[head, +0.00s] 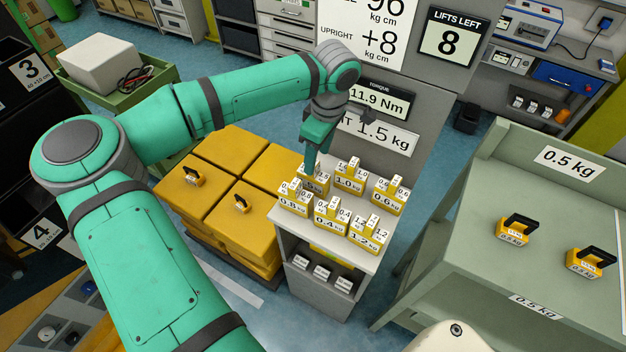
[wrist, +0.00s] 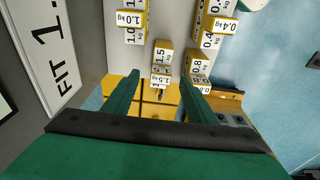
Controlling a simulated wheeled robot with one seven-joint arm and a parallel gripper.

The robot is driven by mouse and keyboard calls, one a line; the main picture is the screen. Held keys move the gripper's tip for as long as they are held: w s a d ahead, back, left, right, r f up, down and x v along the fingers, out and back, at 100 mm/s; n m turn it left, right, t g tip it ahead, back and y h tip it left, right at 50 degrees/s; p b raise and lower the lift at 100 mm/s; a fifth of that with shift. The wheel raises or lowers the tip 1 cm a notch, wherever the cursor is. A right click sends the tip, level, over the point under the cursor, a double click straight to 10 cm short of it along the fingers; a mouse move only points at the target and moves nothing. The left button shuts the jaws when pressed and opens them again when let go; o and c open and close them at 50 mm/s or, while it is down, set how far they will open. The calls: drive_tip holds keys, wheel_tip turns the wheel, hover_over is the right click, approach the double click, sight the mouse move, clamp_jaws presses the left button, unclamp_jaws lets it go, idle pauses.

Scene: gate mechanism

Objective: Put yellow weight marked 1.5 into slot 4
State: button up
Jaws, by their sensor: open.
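The yellow weight marked 1.5 (wrist: 161,54) shows in the wrist view, just beyond and between my fingertips. In the head view the yellow weight under my gripper (head: 316,184) is partly hidden by the fingers, and its label is hard to read. My gripper (head: 318,165) is open and points down over the stand's top; its two green fingers also show in the wrist view (wrist: 159,84). I cannot tell whether they touch the weight. A sign reading 4 (head: 42,234) is on the black unit at the left edge; the slot opening is mostly hidden.
Several other yellow weights crowd the stand (head: 300,246), including 0.8 (head: 293,204), 1.0 (head: 349,181) and 1.2 (head: 364,238). A display panel (head: 384,140) rises behind. Yellow blocks (head: 245,170) stand left; a green bench (head: 470,235) with two 0.5 weights is right.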

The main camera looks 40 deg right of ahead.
sight(313, 177)
drive_tip(key=f, duration=0.4)
drive_tip(key=shift+w+a+f, duration=0.3)
drive_tip(key=shift+w, duration=0.1)
clamp_jaws()
drive_tip(key=shift+r, duration=0.1)
idle(0.9)
